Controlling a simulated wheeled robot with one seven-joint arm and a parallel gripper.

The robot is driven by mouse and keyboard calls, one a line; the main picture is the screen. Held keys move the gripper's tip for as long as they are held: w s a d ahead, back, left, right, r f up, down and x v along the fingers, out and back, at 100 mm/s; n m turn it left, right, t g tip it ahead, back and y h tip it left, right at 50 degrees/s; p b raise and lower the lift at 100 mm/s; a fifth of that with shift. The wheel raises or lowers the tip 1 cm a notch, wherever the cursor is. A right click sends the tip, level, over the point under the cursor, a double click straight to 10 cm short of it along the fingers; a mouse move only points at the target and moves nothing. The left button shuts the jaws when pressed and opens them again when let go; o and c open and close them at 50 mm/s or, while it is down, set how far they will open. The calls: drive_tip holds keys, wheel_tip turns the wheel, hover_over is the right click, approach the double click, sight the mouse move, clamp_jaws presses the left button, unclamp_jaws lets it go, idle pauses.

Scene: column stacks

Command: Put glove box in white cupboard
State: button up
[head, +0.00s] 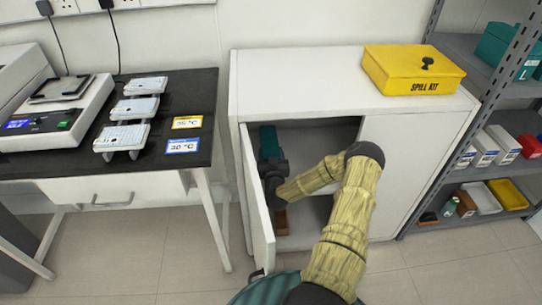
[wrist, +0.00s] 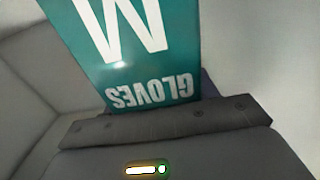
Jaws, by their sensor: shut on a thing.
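The teal glove box (wrist: 140,65), printed "GLOVES" and a large M, fills the upper part of the wrist view. In the head view it is a small teal upright shape (head: 269,142) inside the opening of the white cupboard (head: 300,85). My gripper (head: 272,165) reaches into the opening and is shut on the box; in the wrist view its dark jaw (wrist: 170,125) lies against the box. The cupboard's left door (head: 257,205) stands open and its right door (head: 405,165) is shut. I cannot tell whether the box touches the shelf.
A brown item (head: 281,222) is low inside the cupboard. A yellow spill kit (head: 413,70) sits on the cupboard top. A black-topped bench (head: 180,95) with instruments stands at left, and a grey shelf unit (head: 470,80) with boxes at right. The open door edge is close to my gripper.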

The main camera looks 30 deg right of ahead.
drive_tip(key=shift+d+f, duration=0.1)
drive_tip(key=shift+f, duration=0.3)
drive_tip(key=shift+f, duration=0.15)
drive_tip(key=o, duration=1.3)
drive_tip(key=shift+r, duration=0.45)
drive_tip(key=shift+s+a+r, duration=0.2)
drive_tip(key=shift+s, duration=0.05)
drive_tip(key=p+v, duration=0.2)
drive_tip(key=v, duration=0.9)
drive_tip(key=shift+s+a, duration=0.1)
drive_tip(key=shift+s, duration=0.15)
